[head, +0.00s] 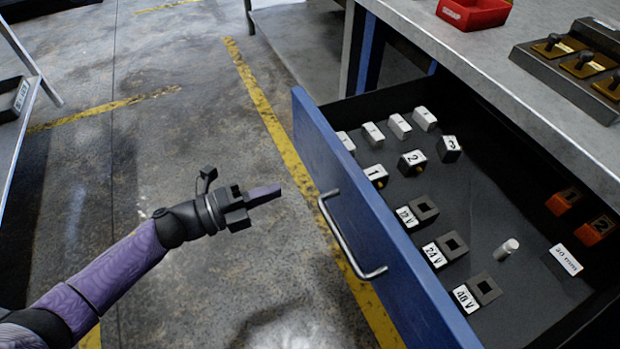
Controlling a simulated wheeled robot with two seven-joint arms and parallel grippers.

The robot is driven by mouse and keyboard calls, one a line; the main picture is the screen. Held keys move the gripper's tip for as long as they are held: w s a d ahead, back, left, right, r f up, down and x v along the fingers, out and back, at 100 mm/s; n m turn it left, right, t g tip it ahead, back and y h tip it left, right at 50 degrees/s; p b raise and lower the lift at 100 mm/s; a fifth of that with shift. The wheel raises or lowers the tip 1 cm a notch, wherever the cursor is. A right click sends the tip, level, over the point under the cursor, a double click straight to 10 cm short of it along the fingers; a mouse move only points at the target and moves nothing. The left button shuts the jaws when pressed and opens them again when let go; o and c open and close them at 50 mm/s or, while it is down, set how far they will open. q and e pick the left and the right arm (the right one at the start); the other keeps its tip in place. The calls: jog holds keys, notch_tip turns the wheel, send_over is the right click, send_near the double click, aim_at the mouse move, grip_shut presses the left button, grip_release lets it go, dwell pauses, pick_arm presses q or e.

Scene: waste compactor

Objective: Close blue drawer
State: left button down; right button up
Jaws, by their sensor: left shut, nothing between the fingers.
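The blue drawer (355,192) is pulled out from under the workbench at the right, and its inside is in plain view. Its front carries a silver bar handle (343,240) on the outer face. My left gripper (277,192) is shut and empty. In the picture it is left of the drawer front and the handle, with a gap of floor between, and it touches neither. It points right, toward the drawer front. My right gripper is not in view.
The drawer holds several labelled blocks, sockets and a silver cylinder (507,249). The workbench top (480,50) bears a red bin (473,12) and a black lever panel (580,65). Yellow lines (262,105) mark the floor. Open floor lies around my left arm.

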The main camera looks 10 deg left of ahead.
aim_at(323, 174)
pick_arm(q)
jog(key=b+x, duration=0.1)
jog(key=x, duration=0.6)
jog(key=shift+w+f+b, duration=0.1)
jog(key=shift+b, duration=0.25)
jog(key=shift+w+d, duration=0.15)
jog(key=shift+d, duration=0.1)
